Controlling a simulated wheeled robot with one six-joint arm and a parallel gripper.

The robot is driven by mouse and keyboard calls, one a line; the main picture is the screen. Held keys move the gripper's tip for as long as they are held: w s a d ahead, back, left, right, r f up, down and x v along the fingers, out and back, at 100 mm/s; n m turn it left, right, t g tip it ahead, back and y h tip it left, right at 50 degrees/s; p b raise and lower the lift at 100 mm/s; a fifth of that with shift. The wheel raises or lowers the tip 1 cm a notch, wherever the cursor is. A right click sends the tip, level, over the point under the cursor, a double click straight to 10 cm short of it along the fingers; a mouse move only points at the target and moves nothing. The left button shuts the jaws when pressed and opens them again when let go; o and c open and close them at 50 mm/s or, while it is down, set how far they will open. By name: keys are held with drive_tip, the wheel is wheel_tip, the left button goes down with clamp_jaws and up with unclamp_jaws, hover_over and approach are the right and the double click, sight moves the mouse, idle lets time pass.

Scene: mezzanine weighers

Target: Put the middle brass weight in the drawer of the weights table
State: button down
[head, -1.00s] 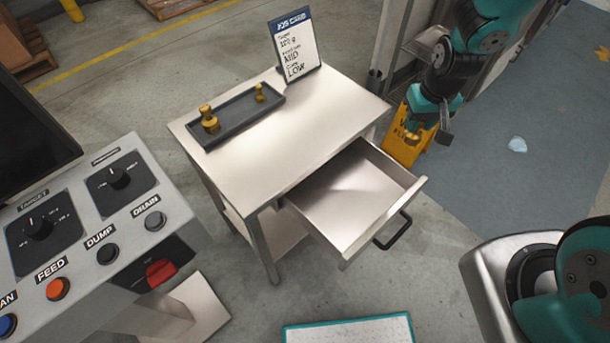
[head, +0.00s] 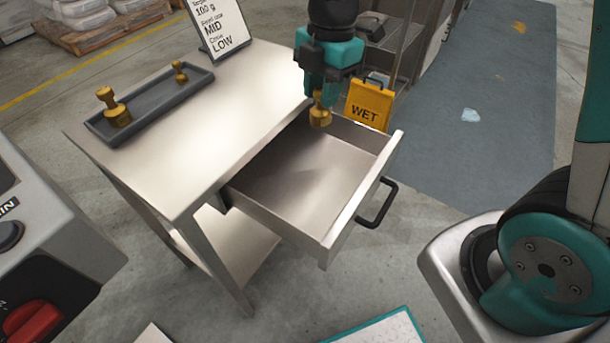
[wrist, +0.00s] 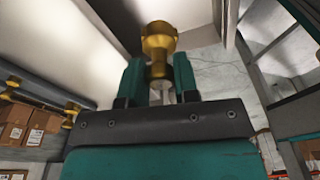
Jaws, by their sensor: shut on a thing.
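The middle brass weight (head: 320,112) hangs from my gripper (head: 320,95), which is shut on it. In the wrist view the weight (wrist: 158,45) sits between the two teal fingers of my gripper (wrist: 159,72). In the head view the weight appears over the back part of the open drawer (head: 300,180); its exact height above the drawer floor is hard to tell. The drawer is pulled out of the weights table (head: 225,120) and looks empty. A large brass weight (head: 115,110) and a small one (head: 181,73) stand in the grey tray on the tabletop.
The dark tray (head: 150,108) lies along the table's far left edge, with a sign (head: 218,28) behind it. A yellow wet-floor sign (head: 369,103) stands behind the drawer. The drawer's black handle (head: 378,205) juts out at right. A control console (head: 40,240) is at left.

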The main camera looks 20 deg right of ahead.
wheel_tip(320, 180, down, 19)
drive_tip(key=shift+b, duration=0.5)
drive_tip(key=shift+f, duration=0.15)
drive_tip(key=c, duration=0.9)
unclamp_jaws()
drive_tip(key=shift+o, duration=0.2)
